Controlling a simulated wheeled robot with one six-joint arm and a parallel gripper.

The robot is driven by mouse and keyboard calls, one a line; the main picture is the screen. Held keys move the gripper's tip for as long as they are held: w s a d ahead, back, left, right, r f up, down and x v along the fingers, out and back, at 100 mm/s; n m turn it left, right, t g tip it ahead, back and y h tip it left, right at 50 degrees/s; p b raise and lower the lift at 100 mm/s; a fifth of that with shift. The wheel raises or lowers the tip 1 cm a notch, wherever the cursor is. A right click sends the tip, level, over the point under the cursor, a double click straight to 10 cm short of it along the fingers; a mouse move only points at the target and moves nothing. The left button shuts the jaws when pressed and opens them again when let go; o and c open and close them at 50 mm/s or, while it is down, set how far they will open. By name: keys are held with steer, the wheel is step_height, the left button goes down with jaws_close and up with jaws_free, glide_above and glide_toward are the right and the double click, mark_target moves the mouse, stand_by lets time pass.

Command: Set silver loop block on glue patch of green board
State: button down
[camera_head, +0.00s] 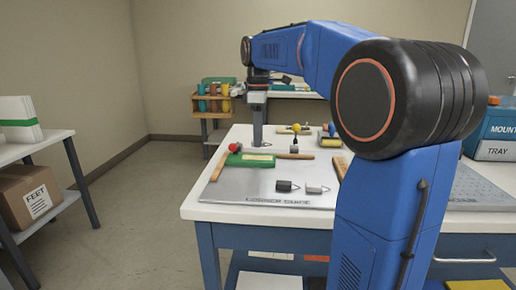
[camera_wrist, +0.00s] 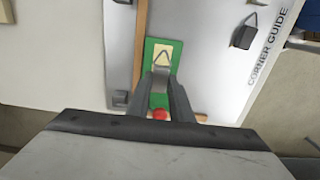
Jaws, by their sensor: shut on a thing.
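The green board (camera_head: 237,160) lies on the grey corner guide plate (camera_head: 262,198), with a pale glue patch (camera_head: 258,157) on it. In the wrist view the green board (camera_wrist: 149,48) and its pale patch (camera_wrist: 171,49) show beyond my fingers. My gripper (camera_head: 257,146) points down at the board, and in the wrist view (camera_wrist: 160,88) its fingers are shut on a silver block (camera_wrist: 160,74) with a wire loop (camera_wrist: 163,56). The block overlaps the patch from above; I cannot tell whether it touches. The block's underside is hidden.
A dark loop block (camera_head: 285,186) and a light loop block (camera_head: 315,188) stand near the plate's front. Wooden strips (camera_head: 220,165) border the board. A red knob (camera_head: 233,147) is at the board's end. Several small tools lie behind.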

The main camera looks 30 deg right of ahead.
steer(key=shift+f, duration=2)
steer(key=c, duration=1.6)
jaws_free()
steer(key=shift+f, duration=0.1)
step_height(320, 180, up, 12)
steer(key=shift+r, duration=0.15)
